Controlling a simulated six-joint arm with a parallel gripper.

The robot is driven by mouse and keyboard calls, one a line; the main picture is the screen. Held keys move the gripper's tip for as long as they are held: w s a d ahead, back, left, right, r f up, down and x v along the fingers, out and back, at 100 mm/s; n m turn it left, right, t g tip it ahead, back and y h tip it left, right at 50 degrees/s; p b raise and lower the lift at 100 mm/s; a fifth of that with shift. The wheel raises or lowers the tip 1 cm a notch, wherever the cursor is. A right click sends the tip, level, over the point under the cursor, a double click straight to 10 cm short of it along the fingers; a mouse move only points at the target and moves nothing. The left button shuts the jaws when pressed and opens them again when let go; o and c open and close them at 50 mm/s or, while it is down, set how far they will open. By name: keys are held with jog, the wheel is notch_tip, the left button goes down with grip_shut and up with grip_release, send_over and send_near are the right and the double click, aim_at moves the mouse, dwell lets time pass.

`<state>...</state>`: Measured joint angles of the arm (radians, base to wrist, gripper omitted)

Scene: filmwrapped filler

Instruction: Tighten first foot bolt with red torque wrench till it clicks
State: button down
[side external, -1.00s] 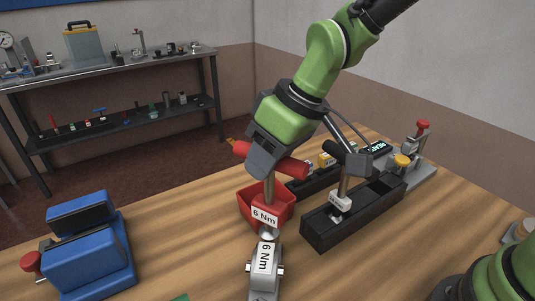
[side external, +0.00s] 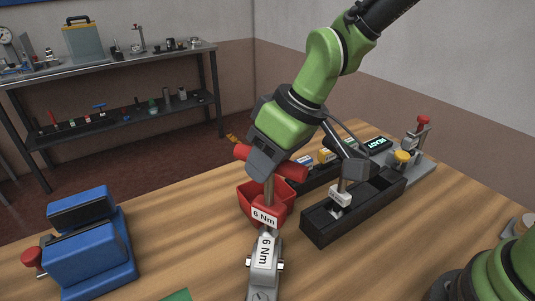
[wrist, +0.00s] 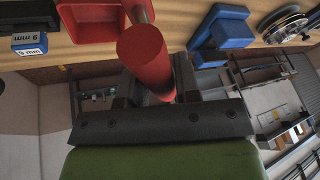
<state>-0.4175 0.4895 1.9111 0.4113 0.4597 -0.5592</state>
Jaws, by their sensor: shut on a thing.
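The red torque wrench (side external: 291,168) has a thick red cross handle and a thin grey shaft with a white "6 Nm" label. My gripper (side external: 264,165) is shut on its red handle, which also shows between the fingers in the wrist view (wrist: 144,55). The shaft points down and its lower end meets the top of a grey metal piece (side external: 264,278) with another "6 Nm" label. I cannot tell whether it is seated there. No foot bolt can be made out; the lower end of the wrench hides that spot.
A red bin (side external: 247,200) stands right behind the shaft. A black rack (side external: 318,229) with a grey-headed tool stands to the right. A "READY" display (side external: 376,144) is behind it. A blue vise (side external: 88,255) is at the left; the wood between is mostly clear.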

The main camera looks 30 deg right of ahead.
jog(key=shift+f, duration=0.4)
jog(key=shift+m+t+h, duration=0.4)
jog(key=shift+m+h, duration=0.1)
jog(key=shift+m, duration=1.1)
jog(key=shift+d+m+t+h, duration=0.1)
jog(key=shift+m+t+h, duration=0.3)
jog(key=shift+m, duration=1.2)
